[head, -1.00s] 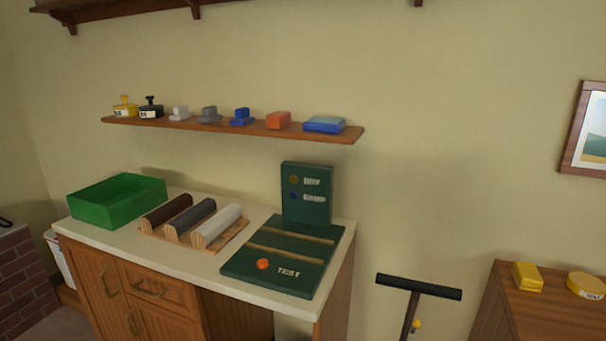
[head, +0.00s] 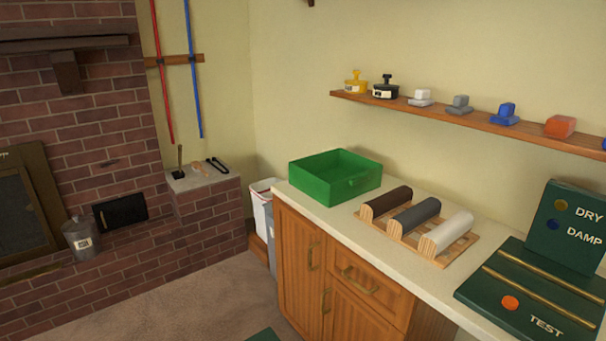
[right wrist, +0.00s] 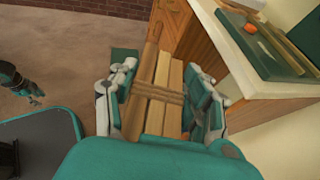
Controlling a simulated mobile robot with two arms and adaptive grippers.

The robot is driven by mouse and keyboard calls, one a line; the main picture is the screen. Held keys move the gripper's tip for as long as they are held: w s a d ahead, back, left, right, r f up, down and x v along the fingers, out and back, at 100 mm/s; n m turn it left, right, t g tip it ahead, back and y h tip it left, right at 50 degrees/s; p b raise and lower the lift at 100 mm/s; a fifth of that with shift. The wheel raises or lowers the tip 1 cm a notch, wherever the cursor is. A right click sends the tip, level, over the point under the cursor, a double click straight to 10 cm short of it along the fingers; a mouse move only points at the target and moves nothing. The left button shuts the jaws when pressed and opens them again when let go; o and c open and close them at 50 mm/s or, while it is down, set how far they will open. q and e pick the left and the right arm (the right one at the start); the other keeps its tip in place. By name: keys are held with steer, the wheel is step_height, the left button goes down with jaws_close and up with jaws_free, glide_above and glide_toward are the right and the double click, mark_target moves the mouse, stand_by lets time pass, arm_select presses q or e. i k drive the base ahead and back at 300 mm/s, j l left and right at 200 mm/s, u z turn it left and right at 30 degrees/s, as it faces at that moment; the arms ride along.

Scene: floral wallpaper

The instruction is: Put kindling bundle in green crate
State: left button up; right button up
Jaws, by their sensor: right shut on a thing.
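The kindling bundle (right wrist: 160,90) is several pale wooden sticks tied with twine. In the right wrist view my right gripper (right wrist: 160,104) is shut on it, with fingers on both sides of the sticks. The green crate (head: 352,187) stands on the left end of the counter in the head view, open at the top. Its visible inside looks empty. My right gripper does not show in the head view. What looks like my left gripper (right wrist: 32,94) is small at the left edge of the right wrist view, away from the bundle; its jaw state is unclear.
Three log-like rolls on a wooden rack (head: 440,262) stand right of the crate. A dark green test board (head: 480,290) lies farther right on the counter (head: 330,218). A shelf (head: 450,118) with small items hangs above. Open floor (head: 190,300) lies left.

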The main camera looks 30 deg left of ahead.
mark_target(335, 179)
steer(key=i+j, duration=0.1)
steer(key=j, duration=0.3)
steer(key=j+u, duration=0.1)
steer(key=j, duration=0.3)
steer(key=i+j, duration=0.15)
steer(key=j, duration=0.2)
steer(key=i+j, duration=0.1)
steer(key=j, duration=0.3)
steer(key=i+j+u, duration=0.1)
steer(key=j, duration=0.3)
steer(key=i+j, duration=0.15)
steer(key=j, duration=0.2)
steer(key=i+j+u, duration=0.1)
steer(key=j, duration=0.3)
steer(key=i+j, duration=0.1)
steer(key=j, duration=0.25)
